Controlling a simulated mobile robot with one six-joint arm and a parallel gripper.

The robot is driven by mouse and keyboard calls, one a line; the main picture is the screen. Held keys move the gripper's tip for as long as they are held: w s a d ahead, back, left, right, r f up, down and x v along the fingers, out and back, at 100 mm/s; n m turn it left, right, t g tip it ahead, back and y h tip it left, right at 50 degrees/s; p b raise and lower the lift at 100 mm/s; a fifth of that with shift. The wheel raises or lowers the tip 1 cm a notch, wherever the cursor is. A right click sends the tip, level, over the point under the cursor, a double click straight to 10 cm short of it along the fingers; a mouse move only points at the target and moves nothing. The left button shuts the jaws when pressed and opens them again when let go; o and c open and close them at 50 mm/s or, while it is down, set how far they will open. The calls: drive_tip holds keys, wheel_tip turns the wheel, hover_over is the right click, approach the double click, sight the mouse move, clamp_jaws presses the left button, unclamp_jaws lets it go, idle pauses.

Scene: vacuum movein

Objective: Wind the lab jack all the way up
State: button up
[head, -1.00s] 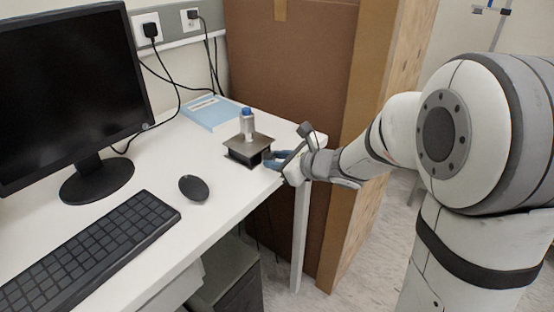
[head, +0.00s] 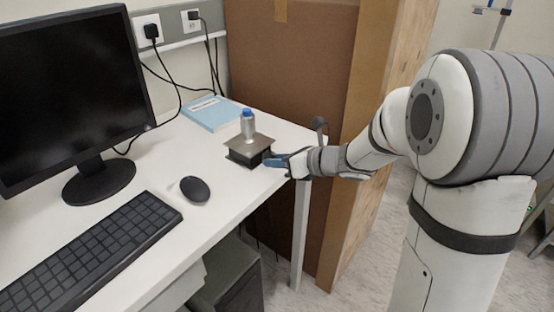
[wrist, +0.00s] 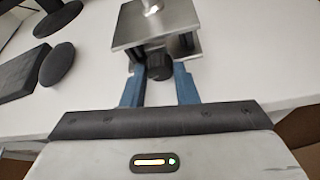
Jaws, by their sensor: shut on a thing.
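The lab jack (head: 247,151) stands near the right end of the white desk. Its top plate sits a short way above its base, and a small bottle with a blue cap (head: 248,122) stands upright on it. In the wrist view the jack's metal top plate (wrist: 155,22) shows at the top, with its black knob (wrist: 159,67) facing me. My gripper (head: 272,160) reaches in from the right at the desk edge. In the wrist view its blue fingers (wrist: 160,75) are on either side of the knob, shut on it. The jack's inner mechanism is mostly hidden.
A monitor (head: 75,90), keyboard (head: 90,245) and mouse (head: 195,189) are on the desk to the left. A light blue book (head: 212,113) lies behind the jack. A large brown box (head: 290,75) stands behind the desk's right end.

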drive_tip(key=shift+w+r, duration=0.1)
drive_tip(key=o, duration=1)
drive_tip(key=shift+d, duration=0.1)
drive_tip(key=v, duration=0.7)
drive_tip(key=shift+s+d, duration=0.25)
drive_tip(key=shift+d, duration=0.05)
drive_tip(key=shift+r, duration=0.1)
